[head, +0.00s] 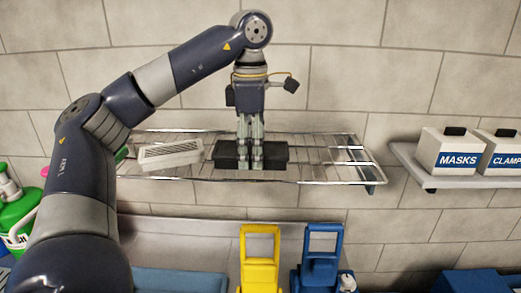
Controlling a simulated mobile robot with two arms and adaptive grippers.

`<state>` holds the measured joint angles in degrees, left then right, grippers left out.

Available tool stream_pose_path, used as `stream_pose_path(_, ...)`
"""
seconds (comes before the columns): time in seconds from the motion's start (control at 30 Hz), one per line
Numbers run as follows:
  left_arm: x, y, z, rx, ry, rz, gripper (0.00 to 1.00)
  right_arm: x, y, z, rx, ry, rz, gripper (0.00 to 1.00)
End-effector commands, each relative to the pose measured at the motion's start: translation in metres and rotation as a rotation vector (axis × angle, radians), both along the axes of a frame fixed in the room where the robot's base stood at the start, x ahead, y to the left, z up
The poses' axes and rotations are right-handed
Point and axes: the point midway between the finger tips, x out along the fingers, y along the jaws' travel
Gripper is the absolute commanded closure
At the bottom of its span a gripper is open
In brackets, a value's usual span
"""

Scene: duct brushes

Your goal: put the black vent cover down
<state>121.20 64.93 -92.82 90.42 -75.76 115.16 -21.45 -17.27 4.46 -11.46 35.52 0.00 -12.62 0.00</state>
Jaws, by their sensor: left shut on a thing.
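The black vent cover (273,153) is a dark flat block at the middle of the wire shelf (320,172). My left gripper (249,165) points straight down with its fingers shut on the cover. The cover is level and at the height of the shelf wires; I cannot tell whether it touches them. The fingers hide part of its middle. My right gripper is not in view.
A white slatted vent cover (170,155) lies on the shelf to the left. The shelf's right part is bare. Boxes marked MASKS (449,150) and CLAMP (502,156) stand on a side shelf. Yellow (260,270) and blue (318,265) items stand below.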

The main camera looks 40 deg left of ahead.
Motion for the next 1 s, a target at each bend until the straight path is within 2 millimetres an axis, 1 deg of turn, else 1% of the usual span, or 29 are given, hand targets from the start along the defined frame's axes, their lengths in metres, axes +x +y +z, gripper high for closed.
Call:
stream_pose_path(0.03, 0.011, 0.005, -0.001, -0.003, 0.003, 0.003, 0.62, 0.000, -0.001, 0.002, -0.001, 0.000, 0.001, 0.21)
stream_pose_path(0.1, 0.025, 0.014, -0.002, -0.002, 0.002, 0.002, 0.62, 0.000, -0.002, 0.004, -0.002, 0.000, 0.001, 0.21)
stream_pose_path(0.2, 0.041, 0.023, -0.004, -0.003, 0.003, 0.001, 0.62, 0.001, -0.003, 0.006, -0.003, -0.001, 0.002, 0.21)
stream_pose_path(0.33, 0.056, 0.032, -0.005, -0.001, -0.001, 0.000, 0.62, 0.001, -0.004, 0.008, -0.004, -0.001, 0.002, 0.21)
stream_pose_path(0.5, 0.062, 0.036, -0.008, 0.000, 0.000, -0.002, 0.62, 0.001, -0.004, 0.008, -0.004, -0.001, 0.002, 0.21)
stream_pose_path(0.67, 0.061, 0.037, -0.025, -0.001, 0.003, -0.003, 0.62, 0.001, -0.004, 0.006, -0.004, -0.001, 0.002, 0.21)
stream_pose_path(0.8, 0.061, 0.036, -0.036, -0.001, 0.002, -0.003, 0.62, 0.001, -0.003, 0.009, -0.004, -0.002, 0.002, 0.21)
stream_pose_path(1.0, 0.062, 0.036, -0.041, 0.000, -0.001, -0.002, 0.62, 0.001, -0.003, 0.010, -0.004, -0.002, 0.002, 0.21)
